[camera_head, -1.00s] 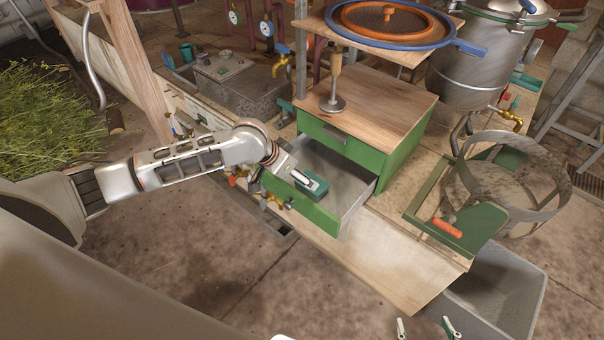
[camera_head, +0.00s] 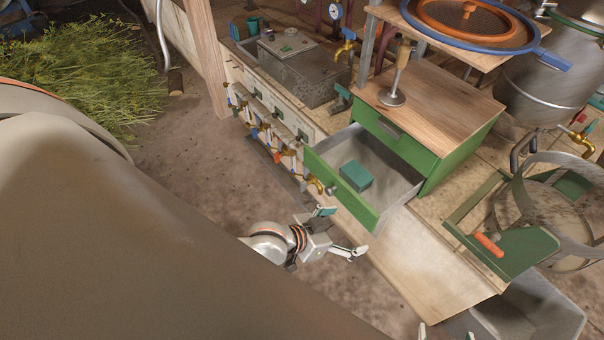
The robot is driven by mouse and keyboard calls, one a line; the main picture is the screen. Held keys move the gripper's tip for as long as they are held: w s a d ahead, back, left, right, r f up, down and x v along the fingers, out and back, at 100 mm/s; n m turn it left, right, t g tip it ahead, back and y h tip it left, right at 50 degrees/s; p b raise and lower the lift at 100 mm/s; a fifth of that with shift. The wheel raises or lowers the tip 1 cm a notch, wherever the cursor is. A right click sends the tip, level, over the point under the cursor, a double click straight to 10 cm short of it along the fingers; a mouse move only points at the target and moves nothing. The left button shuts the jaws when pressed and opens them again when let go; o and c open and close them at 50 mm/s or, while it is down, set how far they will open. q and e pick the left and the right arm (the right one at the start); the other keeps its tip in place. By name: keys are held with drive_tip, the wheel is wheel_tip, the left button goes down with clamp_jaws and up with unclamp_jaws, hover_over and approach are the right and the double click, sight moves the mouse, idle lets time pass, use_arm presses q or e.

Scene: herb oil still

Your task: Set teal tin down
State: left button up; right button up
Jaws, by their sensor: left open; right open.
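The teal tin (camera_head: 356,176) is a small box inside the open drawer (camera_head: 318,170) of the green cabinet, near the drawer's front panel. Nothing grips it. My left gripper (camera_head: 343,231) is open and empty, outside the drawer and below its front panel in the picture, apart from the tin. My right gripper (camera_head: 446,334) shows only as fingertips at the bottom edge, open, well away from the tin.
The cabinet's wooden top (camera_head: 440,98) holds a metal stand with a wooden handle (camera_head: 393,98). A grey bin (camera_head: 540,310) and a green board with an orange handle (camera_head: 489,245) are at right.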

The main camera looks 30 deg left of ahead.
use_arm(q)
drive_tip(key=s+a+f+y, duration=0.1)
drive_tip(key=s+a+f, duration=0.1)
drive_tip(key=s, duration=0.3)
drive_tip(key=s+a+f+y, duration=0.2)
drive_tip(key=s+a, duration=0.3)
drive_tip(key=shift+f+t, duration=0.25)
drive_tip(key=shift+t, duration=0.05)
drive_tip(key=shift+s, duration=0.1)
idle(0.4)
